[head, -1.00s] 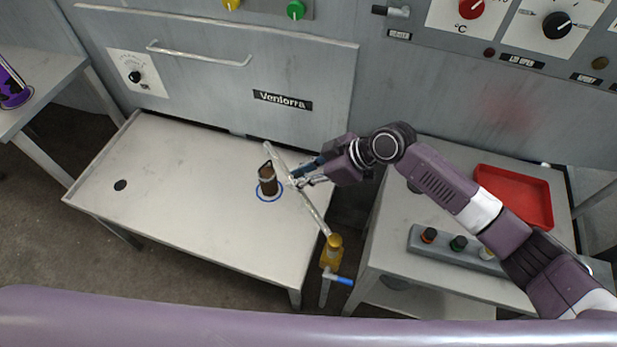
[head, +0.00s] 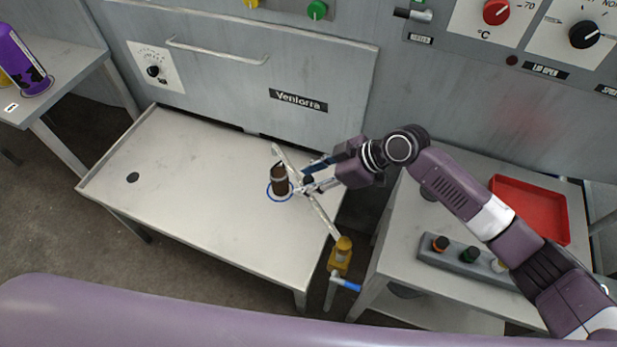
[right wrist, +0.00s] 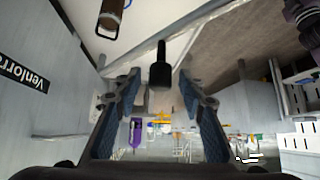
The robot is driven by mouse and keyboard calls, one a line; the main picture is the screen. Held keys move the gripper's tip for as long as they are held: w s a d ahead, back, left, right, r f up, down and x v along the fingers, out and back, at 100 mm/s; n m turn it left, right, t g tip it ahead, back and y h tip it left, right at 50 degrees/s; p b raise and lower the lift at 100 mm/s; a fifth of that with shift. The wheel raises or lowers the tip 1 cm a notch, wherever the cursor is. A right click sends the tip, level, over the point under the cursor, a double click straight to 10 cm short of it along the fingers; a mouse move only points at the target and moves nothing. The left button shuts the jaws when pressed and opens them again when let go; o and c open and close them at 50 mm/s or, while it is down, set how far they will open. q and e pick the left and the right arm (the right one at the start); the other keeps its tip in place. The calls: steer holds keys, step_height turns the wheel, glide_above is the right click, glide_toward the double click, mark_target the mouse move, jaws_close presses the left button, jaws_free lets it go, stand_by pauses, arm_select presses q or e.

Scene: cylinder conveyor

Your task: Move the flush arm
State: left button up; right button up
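The flush arm (head: 324,217) is a thin pale pipe. It runs from a yellow fitting (head: 341,255) at the front right corner of the metal table up and left over the table, beside a brown cylinder (head: 280,182). My right gripper (head: 308,184) is at the pipe's middle. In the right wrist view, my right gripper (right wrist: 160,82) is open, with a black handle (right wrist: 160,72) between its fingertips and visible gaps on both sides. The cylinder shows at the top of that view (right wrist: 112,14). My left gripper is not in view.
The metal table (head: 190,205) is mostly bare, with a dark hole at left and a blue ring around the cylinder. At right, a side table carries a red tray (head: 530,208) and a button box (head: 465,262). The grey machine wall (head: 230,90) stands behind.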

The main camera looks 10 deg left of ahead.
steer(key=shift+d+r, duration=0.15)
steer(key=shift+d, duration=0.05)
steer(key=v, duration=1.1)
steer(key=shift+d+r, duration=0.15)
steer(key=shift+r, duration=0.15)
steer(key=shift+s, duration=0.1)
